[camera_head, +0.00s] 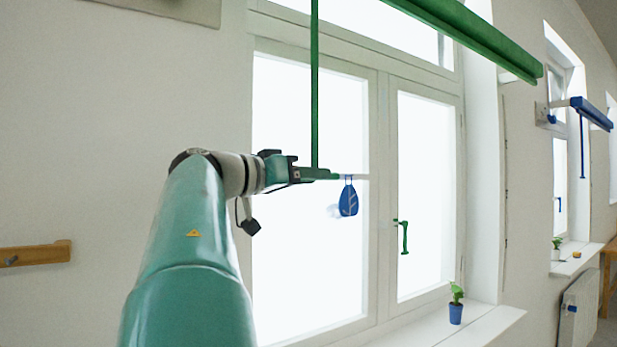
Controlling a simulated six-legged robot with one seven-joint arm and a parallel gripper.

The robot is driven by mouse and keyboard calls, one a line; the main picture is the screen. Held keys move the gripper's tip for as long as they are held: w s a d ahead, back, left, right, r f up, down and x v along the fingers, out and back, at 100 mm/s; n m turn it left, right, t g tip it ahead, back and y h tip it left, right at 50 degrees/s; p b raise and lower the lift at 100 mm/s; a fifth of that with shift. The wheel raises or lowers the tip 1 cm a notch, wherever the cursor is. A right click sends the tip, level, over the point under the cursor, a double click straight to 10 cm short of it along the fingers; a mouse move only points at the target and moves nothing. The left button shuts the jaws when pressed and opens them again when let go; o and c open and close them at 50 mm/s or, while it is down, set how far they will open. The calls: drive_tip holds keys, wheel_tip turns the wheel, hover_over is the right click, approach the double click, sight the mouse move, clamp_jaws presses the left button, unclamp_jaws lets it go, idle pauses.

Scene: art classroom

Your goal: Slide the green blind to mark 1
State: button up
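The green blind (480,40) is a rolled green bar across the top of the window, running up out of the picture. A thin green rod (315,85) hangs straight down from the top edge. Its lower end meets my gripper (322,174) in front of the left window pane. The fingers are seen from the side and overlap the rod's end, so I cannot tell whether they are closed on it. A thin vertical line with small dark ticks (505,180) runs down the wall right of the window; no numbers are readable.
A green window handle (404,237) is on the right sash. A blue-potted plant (456,305) stands on the sill. A blue blind (592,113) is at the farther window.

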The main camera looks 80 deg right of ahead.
drive_tip(key=shift+c, duration=0.3)
clamp_jaws()
wheel_tip(320, 180, down, 25)
drive_tip(key=shift+w, duration=0.15)
